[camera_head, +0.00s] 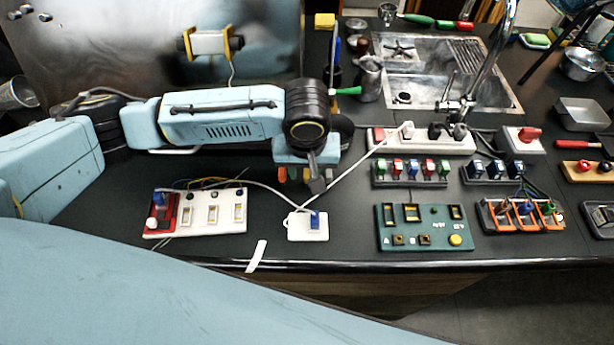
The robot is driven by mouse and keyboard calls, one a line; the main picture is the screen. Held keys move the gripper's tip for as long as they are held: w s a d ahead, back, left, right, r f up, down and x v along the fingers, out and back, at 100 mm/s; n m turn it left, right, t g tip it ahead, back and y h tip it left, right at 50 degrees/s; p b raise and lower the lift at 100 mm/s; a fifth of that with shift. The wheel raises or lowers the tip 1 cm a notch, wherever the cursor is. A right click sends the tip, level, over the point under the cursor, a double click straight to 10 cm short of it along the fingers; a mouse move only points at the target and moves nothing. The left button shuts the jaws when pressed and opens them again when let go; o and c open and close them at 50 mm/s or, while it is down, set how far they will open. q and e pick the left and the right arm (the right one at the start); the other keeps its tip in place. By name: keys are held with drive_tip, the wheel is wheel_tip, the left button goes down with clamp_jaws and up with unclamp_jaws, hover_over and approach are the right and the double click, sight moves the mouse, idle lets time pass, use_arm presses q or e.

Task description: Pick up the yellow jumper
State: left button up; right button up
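My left arm comes in from the left, and its gripper (316,178) points down over the dark counter, between the white switch board and the jumper racks. Its dark fingers are seen nearly edge-on, so I cannot tell whether they are open or shut. Small orange and yellowish pieces (283,174) show just left of the fingers, partly hidden by the wrist. I cannot tell whether one is the yellow jumper. A rack (409,180) to the right holds several green, blue and red jumpers, and another rack (490,178) holds blue ones. My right gripper is not in view.
A white board with switches (211,211) and a small white block with a blue plug (308,227) stand near the front edge, with cables. A green board (424,228) and an orange-framed rack (522,214) lie right. A white power strip (421,141) and sink (436,70) are behind.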

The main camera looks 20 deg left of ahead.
use_arm(q)
drive_tip(key=shift+f, duration=0.3)
clamp_jaws()
